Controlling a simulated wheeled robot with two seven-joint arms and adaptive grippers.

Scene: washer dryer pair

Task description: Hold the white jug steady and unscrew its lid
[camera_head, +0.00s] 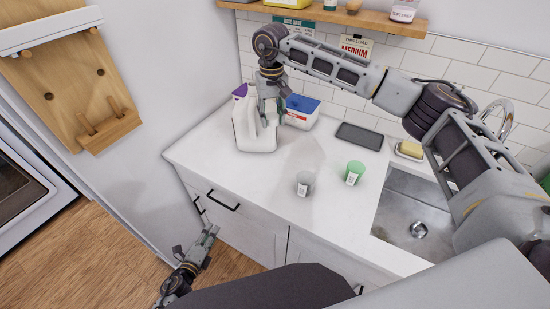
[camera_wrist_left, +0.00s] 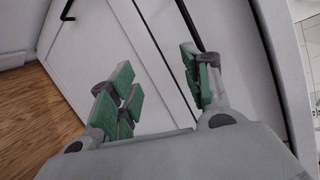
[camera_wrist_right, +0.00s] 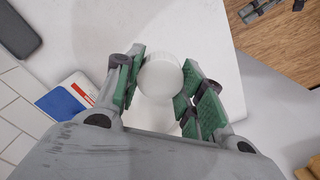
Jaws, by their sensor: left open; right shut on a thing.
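My left gripper (camera_head: 208,238) is open and empty, low in front of the cabinet and well away from the jug. It also shows in the left wrist view (camera_wrist_left: 162,82).
A grey tray (camera_head: 359,136), a grey cup (camera_head: 304,184) and a green cup (camera_head: 354,172) stand rightward. The sink (camera_head: 412,215) is farther right. The counter's front-left is clear.

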